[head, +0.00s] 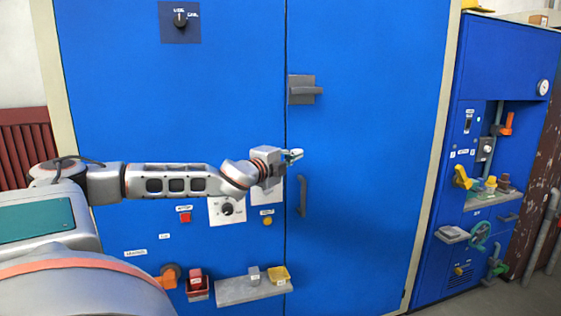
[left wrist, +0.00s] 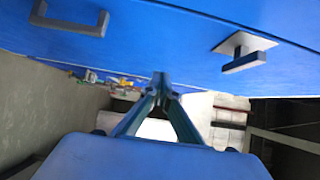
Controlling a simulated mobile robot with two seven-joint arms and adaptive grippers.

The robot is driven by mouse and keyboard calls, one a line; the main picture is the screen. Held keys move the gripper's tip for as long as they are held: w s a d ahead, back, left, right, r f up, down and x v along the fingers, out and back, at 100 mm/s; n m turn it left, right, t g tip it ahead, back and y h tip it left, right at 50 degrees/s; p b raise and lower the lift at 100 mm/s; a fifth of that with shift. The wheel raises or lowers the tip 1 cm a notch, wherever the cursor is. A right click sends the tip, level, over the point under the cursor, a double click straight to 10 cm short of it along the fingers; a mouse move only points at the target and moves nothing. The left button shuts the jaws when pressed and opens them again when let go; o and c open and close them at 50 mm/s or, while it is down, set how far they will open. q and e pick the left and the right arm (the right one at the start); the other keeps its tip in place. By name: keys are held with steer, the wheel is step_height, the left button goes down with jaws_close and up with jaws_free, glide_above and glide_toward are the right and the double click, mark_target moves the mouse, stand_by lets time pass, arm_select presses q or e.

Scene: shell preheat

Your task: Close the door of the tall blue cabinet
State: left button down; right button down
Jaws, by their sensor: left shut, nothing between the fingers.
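The tall blue cabinet (head: 130,75) fills most of the head view. Its door (head: 370,170) is the right-hand panel, with a grey latch handle (head: 304,90) above and a dark grey bar handle (head: 302,196) below. The door looks flush or nearly flush with the left panel along a thin dark seam; I cannot tell if a small gap remains. My left gripper (head: 294,155) is shut and empty in front of the seam, between the two handles. In the left wrist view its fingertips (left wrist: 164,80) are close to the blue surface; contact is unclear. My right gripper is out of view.
The left panel carries a dial (head: 227,209), buttons and a grey shelf (head: 238,289) with small boxes below my left arm. A second blue unit (head: 508,65) with valves and levers stands at the right. Floor shows at lower right.

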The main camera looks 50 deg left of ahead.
arm_select(q)
steer(key=s, duration=0.5)
steer(key=shift+s+a, duration=0.35)
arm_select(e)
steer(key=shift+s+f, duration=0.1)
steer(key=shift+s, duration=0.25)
